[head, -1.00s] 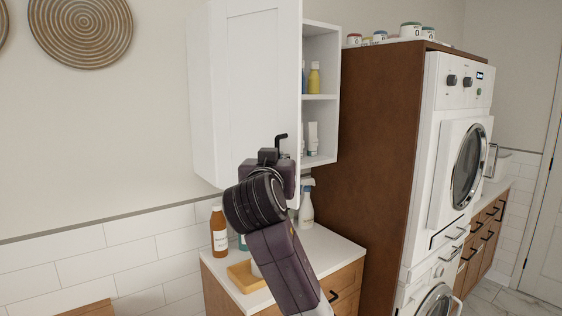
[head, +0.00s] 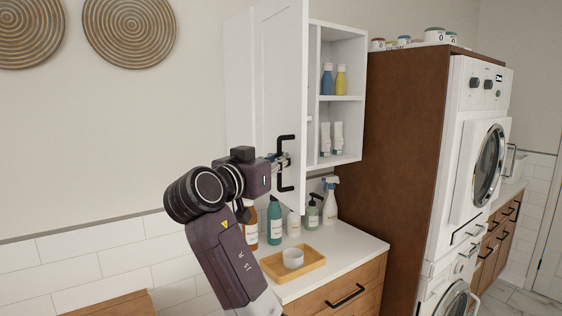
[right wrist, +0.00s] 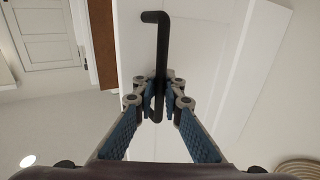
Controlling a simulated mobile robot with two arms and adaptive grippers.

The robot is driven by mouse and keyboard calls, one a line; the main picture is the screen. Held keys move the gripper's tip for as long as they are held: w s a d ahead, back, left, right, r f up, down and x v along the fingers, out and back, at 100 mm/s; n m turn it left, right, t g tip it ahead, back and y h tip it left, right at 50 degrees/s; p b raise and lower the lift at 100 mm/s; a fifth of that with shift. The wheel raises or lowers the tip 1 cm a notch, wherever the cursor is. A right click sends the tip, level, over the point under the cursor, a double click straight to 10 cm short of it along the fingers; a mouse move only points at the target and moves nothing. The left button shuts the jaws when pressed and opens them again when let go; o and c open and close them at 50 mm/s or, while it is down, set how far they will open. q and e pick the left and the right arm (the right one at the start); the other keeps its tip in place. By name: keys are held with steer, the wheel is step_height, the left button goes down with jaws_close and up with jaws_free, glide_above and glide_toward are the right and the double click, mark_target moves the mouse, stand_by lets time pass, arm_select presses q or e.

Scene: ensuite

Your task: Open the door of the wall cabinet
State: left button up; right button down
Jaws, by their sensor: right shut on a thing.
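The white wall cabinet (head: 342,124) hangs above the counter. Its door (head: 280,62) stands partly open, swung out toward me, and the right part of the inside shows shelves with bottles and tubes. A black bar handle (head: 291,150) is on the door's front, low near its free edge. My right gripper (head: 282,163) reaches it from the left. In the right wrist view the fingers (right wrist: 157,98) are closed around the lower part of the black handle (right wrist: 162,48). The left gripper is not in view.
Below the cabinet, a counter (head: 350,251) holds several bottles, a spray bottle (head: 330,199) and a wooden tray (head: 308,267) with a white cup. A tall brown panel (head: 398,150) and stacked white machines (head: 475,150) stand to the right.

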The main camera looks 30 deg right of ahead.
steer(key=shift+f, duration=0.15)
steer(key=c, duration=2.5)
jaws_free()
steer(key=shift+o, duration=0.8)
steer(key=shift+s+r, duration=0.2)
steer(key=shift+s, duration=0.05)
steer(key=shift+a, duration=0.2)
steer(key=v, duration=1.1)
steer(key=shift+s+a, duration=0.15)
steer(key=shift+s, duration=0.2)
